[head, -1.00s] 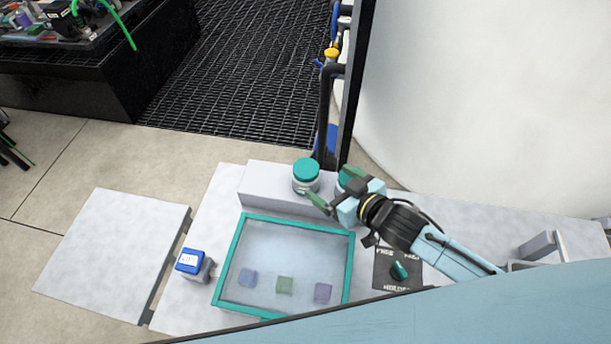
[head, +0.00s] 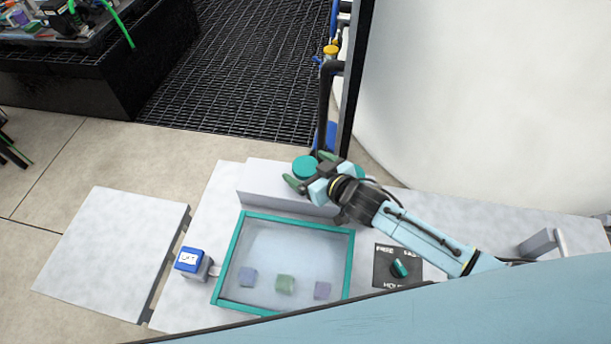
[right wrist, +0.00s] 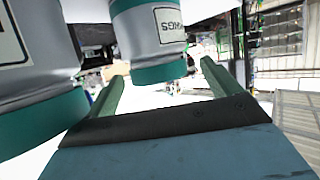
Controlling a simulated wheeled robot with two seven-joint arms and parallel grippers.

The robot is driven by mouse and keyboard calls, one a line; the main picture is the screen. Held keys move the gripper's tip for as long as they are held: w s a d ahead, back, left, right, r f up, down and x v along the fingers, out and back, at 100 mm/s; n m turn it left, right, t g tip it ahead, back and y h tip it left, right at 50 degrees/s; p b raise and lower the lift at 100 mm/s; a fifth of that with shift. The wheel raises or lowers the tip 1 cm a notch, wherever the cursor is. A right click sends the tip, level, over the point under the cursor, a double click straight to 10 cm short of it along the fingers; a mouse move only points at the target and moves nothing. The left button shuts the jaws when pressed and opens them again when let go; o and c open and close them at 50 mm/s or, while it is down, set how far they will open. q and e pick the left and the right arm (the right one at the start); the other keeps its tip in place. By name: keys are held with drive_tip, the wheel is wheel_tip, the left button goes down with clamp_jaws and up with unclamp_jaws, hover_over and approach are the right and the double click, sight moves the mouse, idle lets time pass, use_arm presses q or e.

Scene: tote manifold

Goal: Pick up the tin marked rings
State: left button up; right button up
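The tin marked rings shows in the right wrist view (right wrist: 148,38) as a grey tin with a teal lid, upside down in the picture, its label partly readable. My left gripper is out of view.
The pale block (head: 265,184) carries the tins. In front is a teal-rimmed tray (head: 237,248) with three small blocks. A blue-topped container (head: 190,262) stands left of it, a dial panel (head: 398,267) right. A dark upright post and large white tank are behind.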

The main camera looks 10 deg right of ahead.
drive_tip(key=c, duration=1.3)
